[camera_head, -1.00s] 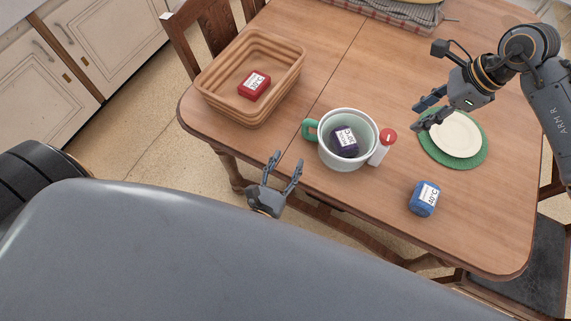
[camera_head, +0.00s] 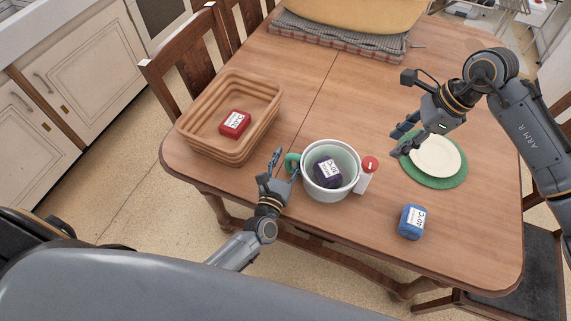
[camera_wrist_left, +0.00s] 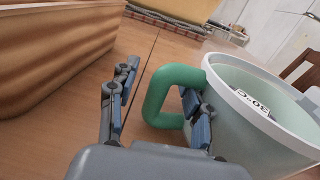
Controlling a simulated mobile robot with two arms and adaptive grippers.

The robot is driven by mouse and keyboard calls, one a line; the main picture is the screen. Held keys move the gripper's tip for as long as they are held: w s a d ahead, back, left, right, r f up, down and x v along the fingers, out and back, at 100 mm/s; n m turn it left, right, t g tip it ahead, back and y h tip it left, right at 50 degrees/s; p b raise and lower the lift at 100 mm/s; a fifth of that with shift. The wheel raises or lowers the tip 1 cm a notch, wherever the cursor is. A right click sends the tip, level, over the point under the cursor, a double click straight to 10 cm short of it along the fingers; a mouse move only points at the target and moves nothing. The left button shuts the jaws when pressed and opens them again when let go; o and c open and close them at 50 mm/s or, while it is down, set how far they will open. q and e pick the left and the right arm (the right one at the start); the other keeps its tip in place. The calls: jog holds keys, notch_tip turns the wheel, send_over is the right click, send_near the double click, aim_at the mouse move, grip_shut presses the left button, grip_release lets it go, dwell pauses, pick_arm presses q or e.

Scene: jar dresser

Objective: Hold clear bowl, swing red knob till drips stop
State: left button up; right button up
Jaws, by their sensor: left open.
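The clear, pale bowl (camera_head: 309,181) has a white rim and a green handle (camera_head: 292,163) on its left side. It stands upright on the table with a dark block (camera_head: 326,173) inside. A white fitting with a red knob (camera_head: 370,164) is on its right side. My left gripper (camera_head: 284,167) is open at the handle. In the left wrist view, the green handle (camera_wrist_left: 152,100) lies between its spread fingers, the right finger overlapping the loop by the bowl wall; contact is unclear. My right gripper (camera_head: 402,139) is open and empty, above the table right of the knob. No drips are visible.
A tan ribbed basin (camera_head: 260,108) with a red block (camera_head: 235,124) stands left on the wooden table. A blue block (camera_head: 411,222) lies front right. A white plate (camera_head: 436,156) on a green mat is under my right gripper. Chairs stand around the table.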

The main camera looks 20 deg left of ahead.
pick_arm(q)
grip_shut()
dwell(0.7)
